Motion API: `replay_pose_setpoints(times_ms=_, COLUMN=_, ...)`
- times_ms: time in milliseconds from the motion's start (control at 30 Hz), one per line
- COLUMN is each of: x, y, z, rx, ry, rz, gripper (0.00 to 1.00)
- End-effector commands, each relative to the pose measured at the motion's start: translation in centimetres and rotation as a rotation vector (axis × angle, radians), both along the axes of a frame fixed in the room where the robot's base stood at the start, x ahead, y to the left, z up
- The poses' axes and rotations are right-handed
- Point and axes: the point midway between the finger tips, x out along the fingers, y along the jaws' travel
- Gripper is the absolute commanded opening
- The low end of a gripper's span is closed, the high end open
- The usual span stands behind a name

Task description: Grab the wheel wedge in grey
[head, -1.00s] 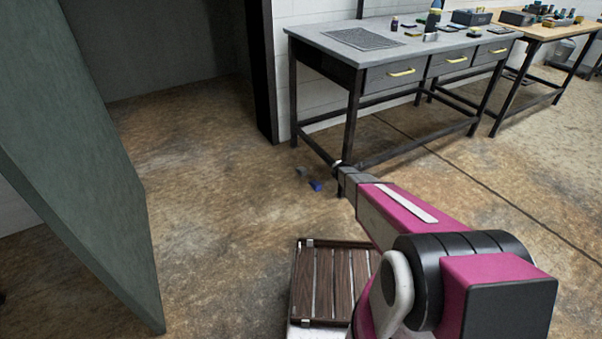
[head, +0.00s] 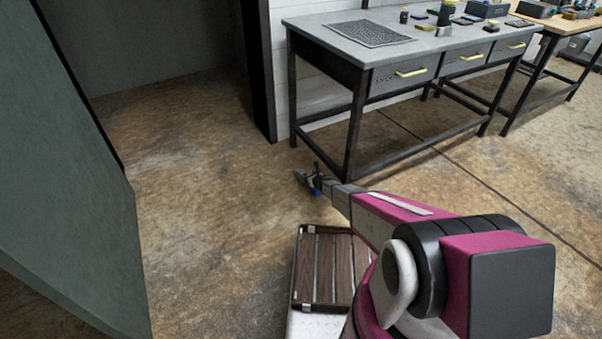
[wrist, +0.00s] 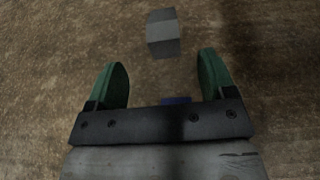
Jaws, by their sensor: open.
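The grey wheel wedge (wrist: 163,33) lies on the brown floor in the wrist view, ahead of the fingertips and roughly centred between them. In the head view it is a small grey shape (head: 300,175) beside my gripper (head: 315,177), left of the table legs. My gripper also shows in the wrist view (wrist: 163,70), its two green fingers spread with nothing held between them. A blue object (wrist: 176,100) lies on the floor between the fingers, mostly hidden by the gripper body. It also shows in the head view (head: 317,191).
A grey workbench (head: 340,32) with drawers stands behind my gripper to the right, its legs close by. A slatted wooden crate (head: 325,268) is near my arm's base. A green-grey panel (head: 70,200) stands at left. Floor between panel and gripper is clear.

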Motion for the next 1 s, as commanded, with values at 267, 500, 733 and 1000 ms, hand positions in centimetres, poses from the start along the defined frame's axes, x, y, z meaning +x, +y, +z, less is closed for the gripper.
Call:
replay_pose_setpoints(times_ms=267, x=3.2, y=2.1, z=-1.7, rx=0.001, ry=0.002, rz=-0.003, gripper=0.77)
replay_pose_setpoints(times_ms=500, x=4.3, y=2.9, z=-2.3, rx=0.001, ry=0.002, rz=-0.004, gripper=0.77)
replay_pose_setpoints(times_ms=733, x=6.8, y=4.5, z=-3.7, rx=0.001, ry=0.002, rz=-0.004, gripper=0.77)
replay_pose_setpoints(times_ms=1000, x=7.4, y=5.1, z=-3.9, rx=0.001, ry=0.002, rz=-0.005, gripper=0.77)
